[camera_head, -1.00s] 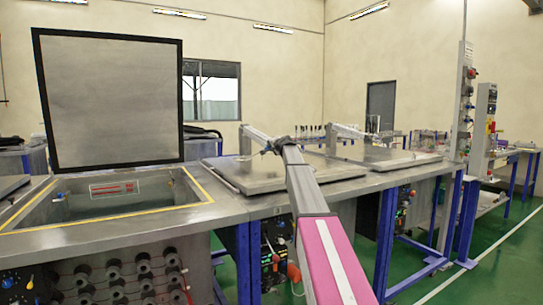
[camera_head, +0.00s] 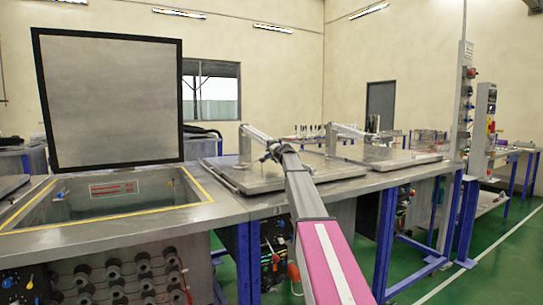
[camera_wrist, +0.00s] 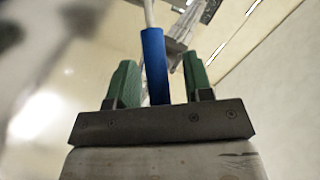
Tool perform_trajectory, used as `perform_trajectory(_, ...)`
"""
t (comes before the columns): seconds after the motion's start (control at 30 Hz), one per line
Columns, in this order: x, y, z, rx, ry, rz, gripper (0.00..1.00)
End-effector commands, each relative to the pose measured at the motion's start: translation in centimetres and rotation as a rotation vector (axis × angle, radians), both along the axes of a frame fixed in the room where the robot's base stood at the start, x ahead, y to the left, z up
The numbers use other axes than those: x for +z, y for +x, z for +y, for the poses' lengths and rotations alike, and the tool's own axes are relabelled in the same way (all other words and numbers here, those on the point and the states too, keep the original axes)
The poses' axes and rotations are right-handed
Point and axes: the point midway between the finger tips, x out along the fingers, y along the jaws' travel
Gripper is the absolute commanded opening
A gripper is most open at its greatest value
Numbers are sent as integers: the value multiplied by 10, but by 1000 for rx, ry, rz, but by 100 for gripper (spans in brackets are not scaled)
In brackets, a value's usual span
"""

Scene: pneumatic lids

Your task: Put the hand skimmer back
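The skimmer's blue handle (camera_wrist: 155,65) shows in the wrist view with a pale rod running up from it. My gripper (camera_wrist: 160,75) has two green fingers standing apart, one on each side of the handle. A clear gap shows between the handle and the right finger; the handle is close to the left finger, and I cannot tell if they touch. In the head view my gripper (camera_head: 270,151) is small, at the far end of my arm over the middle closed lid (camera_head: 250,182). The skimmer's head and its holder cannot be made out.
An open tank (camera_head: 205,187) with a yellow rim is at left, its large grey lid (camera_head: 110,98) raised upright. Another closed lid (camera_head: 385,160) lies to the right. A lid arm (camera_head: 255,134) stands near my gripper. Green floor is clear at the right.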

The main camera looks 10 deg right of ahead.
Motion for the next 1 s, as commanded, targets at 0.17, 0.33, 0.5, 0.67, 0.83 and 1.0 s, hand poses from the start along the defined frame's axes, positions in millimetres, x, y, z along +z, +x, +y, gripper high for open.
perform_trajectory(0.17,3,0,0,0,0,0,47)
perform_trajectory(0.33,5,-15,-4,0,0,0,47)
perform_trajectory(0.5,9,-43,-11,0,0,0,47)
perform_trajectory(0.67,16,-74,-20,0,0,-1,47)
perform_trajectory(0.83,22,-102,-28,1,-1,-1,47)
perform_trajectory(1.0,25,-113,-32,1,0,0,47)
